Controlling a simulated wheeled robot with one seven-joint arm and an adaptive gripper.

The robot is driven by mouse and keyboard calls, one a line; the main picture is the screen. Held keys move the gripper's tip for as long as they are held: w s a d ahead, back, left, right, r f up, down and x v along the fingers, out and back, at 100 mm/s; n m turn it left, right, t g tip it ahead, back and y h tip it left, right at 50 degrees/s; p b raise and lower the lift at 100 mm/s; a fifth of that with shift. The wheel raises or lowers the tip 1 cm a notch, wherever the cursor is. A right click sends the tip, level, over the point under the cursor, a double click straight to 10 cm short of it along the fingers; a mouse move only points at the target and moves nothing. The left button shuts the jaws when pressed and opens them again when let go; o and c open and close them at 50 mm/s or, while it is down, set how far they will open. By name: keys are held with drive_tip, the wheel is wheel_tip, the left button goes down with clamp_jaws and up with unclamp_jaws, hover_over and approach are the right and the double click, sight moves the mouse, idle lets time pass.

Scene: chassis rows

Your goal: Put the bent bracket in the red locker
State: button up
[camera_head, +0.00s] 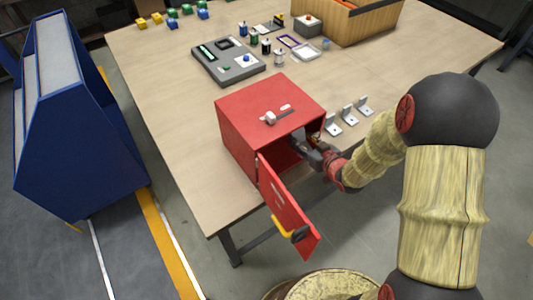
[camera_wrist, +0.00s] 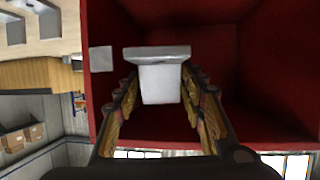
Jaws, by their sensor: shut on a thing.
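The red locker (camera_head: 242,128) stands on the table with its door (camera_head: 287,207) swung open toward the front; the door has a yellow handle. My gripper (camera_head: 306,146) is at the locker's open front. In the wrist view my gripper (camera_wrist: 161,90) is shut on a light grey bent bracket (camera_wrist: 162,80), with one finger on each side of it. The red inside walls of the locker (camera_wrist: 222,45) surround the bracket there. Whether the bracket touches the locker floor cannot be told. The head view mostly hides the held bracket.
Several brackets (camera_head: 349,115) stand on the table right of the locker. A hammer-like tool (camera_head: 271,117) lies on the locker top. A grey tray (camera_head: 229,67), small bottles and a wooden crate (camera_head: 364,22) are farther back. A blue rack (camera_head: 75,115) stands left.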

drive_tip(key=shift+w+r+n+g+y+b, duration=0.35)
drive_tip(key=shift+r+n+g+y, duration=0.15)
drive_tip(key=shift+r+n+y, duration=0.15)
drive_tip(key=shift+w+a+f, duration=0.1)
drive_tip(key=shift+a+f, duration=0.05)
drive_tip(key=w+a+f+b, duration=0.3)
drive_tip(key=w+a+f, duration=0.1)
drive_tip(key=a, duration=0.4)
drive_tip(key=b, duration=0.3)
hover_over(266, 150)
drive_tip(key=f, duration=0.4)
drive_tip(key=shift+s+d+f, duration=0.1)
drive_tip(key=shift+d+f, duration=0.25)
drive_tip(key=shift+d, duration=0.05)
drive_tip(key=shift+a+f, duration=0.15)
drive_tip(key=shift+a+f+b, duration=0.15)
drive_tip(key=shift+f+b, duration=0.3)
drive_tip(key=shift+f, duration=0.45)
drive_tip(key=shift+a+f+b, duration=0.1)
drive_tip(key=shift+f+b, duration=0.3)
drive_tip(key=shift+f, duration=0.5)
